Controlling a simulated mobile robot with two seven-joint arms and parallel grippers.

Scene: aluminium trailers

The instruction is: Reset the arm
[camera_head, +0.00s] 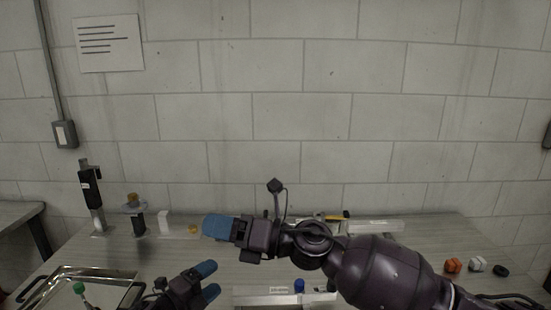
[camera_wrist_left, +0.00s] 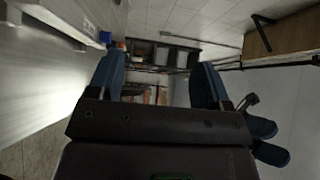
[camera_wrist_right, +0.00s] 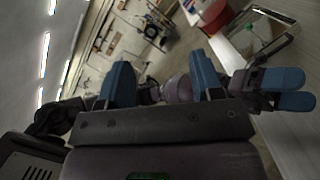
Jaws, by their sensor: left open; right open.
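My right arm reaches in from the right in the head view, and its blue-fingered gripper (camera_head: 217,227) points left above the table. In the right wrist view its two fingers (camera_wrist_right: 161,80) stand apart with nothing between them. My left gripper (camera_head: 208,281) is lower and close by, with its two blue fingers apart and empty. In the left wrist view its fingers (camera_wrist_left: 158,80) are also spread and empty. The left gripper's fingers also show at the right of the right wrist view. Neither gripper touches an object.
A metal tray (camera_head: 98,272) holding a green-topped item (camera_head: 79,288) lies at the front left. A black device (camera_head: 90,188) stands behind it. Pale metal rails (camera_head: 370,226) lie on the table (camera_head: 440,240) behind my right arm. Small orange (camera_head: 453,265), white and black pieces are at the right.

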